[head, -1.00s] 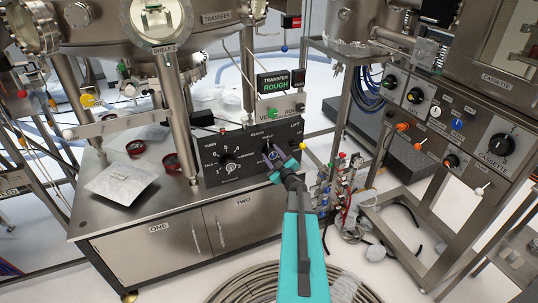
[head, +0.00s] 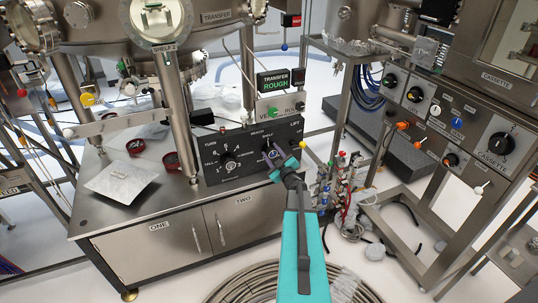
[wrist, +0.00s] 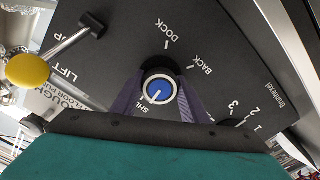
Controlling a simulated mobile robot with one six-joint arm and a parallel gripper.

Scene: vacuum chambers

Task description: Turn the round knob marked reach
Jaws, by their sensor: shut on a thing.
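The reach knob (wrist: 161,89) is a round knob with a blue cap and a pale ring, on the dark panel (head: 231,178). My gripper (head: 272,156) is at the right part of this panel, with its fingers at the knob. In the wrist view my gripper (wrist: 160,96) has one dark purple finger on each side of the knob and is shut on it. The white line on the cap points to the lower left, toward the partly hidden label starting "SH". The labels DOCK and BACK show above and to the right of the knob.
A lever with a yellow ball (wrist: 27,70) stands near the LIFT label, beside the knob. A larger black dial (head: 229,161) sits on the panel's left part. A small box with a green knob (head: 272,112) stands above the panel.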

